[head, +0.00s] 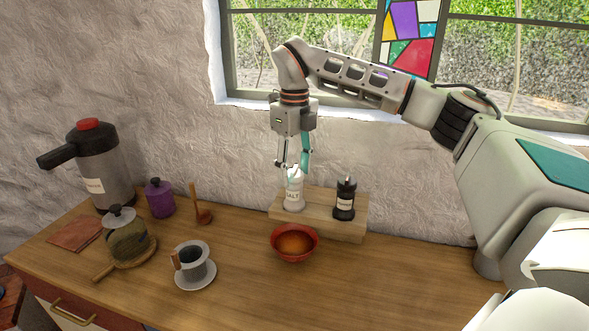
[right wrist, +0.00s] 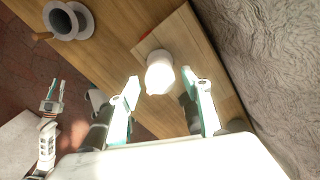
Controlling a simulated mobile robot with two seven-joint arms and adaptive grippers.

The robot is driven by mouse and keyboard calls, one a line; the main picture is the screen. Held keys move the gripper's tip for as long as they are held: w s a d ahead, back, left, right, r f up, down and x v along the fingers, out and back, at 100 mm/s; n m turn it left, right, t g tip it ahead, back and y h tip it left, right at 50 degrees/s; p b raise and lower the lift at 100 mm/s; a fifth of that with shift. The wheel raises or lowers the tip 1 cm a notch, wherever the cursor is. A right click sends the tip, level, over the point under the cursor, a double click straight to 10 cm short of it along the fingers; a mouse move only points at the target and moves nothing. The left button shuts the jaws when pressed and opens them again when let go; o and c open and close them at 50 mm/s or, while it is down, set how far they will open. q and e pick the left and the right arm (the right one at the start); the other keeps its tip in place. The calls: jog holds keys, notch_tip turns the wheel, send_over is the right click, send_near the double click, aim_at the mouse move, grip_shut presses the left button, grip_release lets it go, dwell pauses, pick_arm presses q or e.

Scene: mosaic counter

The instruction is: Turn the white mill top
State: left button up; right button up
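The white mill (head: 294,192), labelled SALT, stands upright on a low wooden board at the wall. My right gripper (head: 293,168) points down over it, its fingertips at the height of the mill's top. In the right wrist view the white mill (right wrist: 160,74) shows from above, glaring bright, ahead of the gap between the two parted fingers of the right gripper (right wrist: 163,105). I see no contact on the mill there. My left gripper (right wrist: 52,96) shows small at the left of the right wrist view, its fingertips apart and empty.
A black mill (head: 344,199) stands close on the right on the same wooden board (head: 318,226). A red bowl (head: 295,257) sits in front. A cup on a saucer (head: 194,285), a glass pot (head: 128,245) and a tall flask (head: 101,180) are at left. The counter's right front is clear.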

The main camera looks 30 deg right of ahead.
jog(key=c, duration=1)
jog(key=shift+c, duration=0.2)
jog(key=shift+m, duration=0.4)
